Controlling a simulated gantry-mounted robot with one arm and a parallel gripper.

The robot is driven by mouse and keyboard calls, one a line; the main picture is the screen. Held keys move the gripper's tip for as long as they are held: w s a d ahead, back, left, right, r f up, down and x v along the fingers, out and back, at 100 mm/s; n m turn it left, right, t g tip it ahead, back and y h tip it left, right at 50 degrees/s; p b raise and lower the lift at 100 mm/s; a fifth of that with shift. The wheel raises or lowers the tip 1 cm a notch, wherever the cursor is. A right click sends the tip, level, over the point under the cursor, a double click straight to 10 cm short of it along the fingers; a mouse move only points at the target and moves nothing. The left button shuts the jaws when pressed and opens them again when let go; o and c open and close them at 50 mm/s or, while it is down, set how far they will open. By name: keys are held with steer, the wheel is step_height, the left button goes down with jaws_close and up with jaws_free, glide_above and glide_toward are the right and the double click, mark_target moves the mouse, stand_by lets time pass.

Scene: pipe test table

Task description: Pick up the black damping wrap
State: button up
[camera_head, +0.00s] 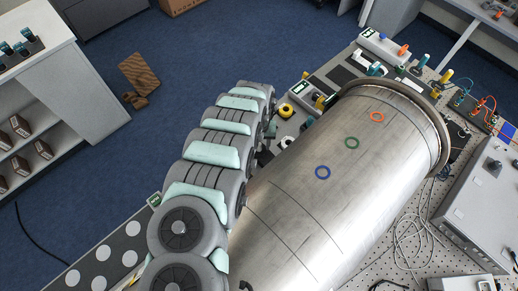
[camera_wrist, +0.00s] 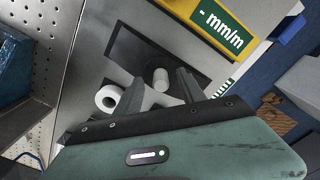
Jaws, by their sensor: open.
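In the wrist view my gripper (camera_wrist: 160,77) points down at a grey panel, with its two dark fingers apart. A black square patch (camera_wrist: 130,46) lies on the panel just beyond the fingertips, around the cylinder's far side. A white roll (camera_wrist: 108,97) with a dark hole lies left of the fingers. I cannot tell for sure which dark item is the black damping wrap.
A large steel pipe (camera_head: 330,185) with coloured rings fills the middle of the head view, close beside my arm. A yellow-green label (camera_wrist: 225,25) and a blue object (camera_wrist: 12,65) flank the panel in the wrist view.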

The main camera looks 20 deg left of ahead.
steer(key=shift+f, duration=0.35)
steer(key=shift+a, duration=0.1)
jaws_close()
stand_by(0.3)
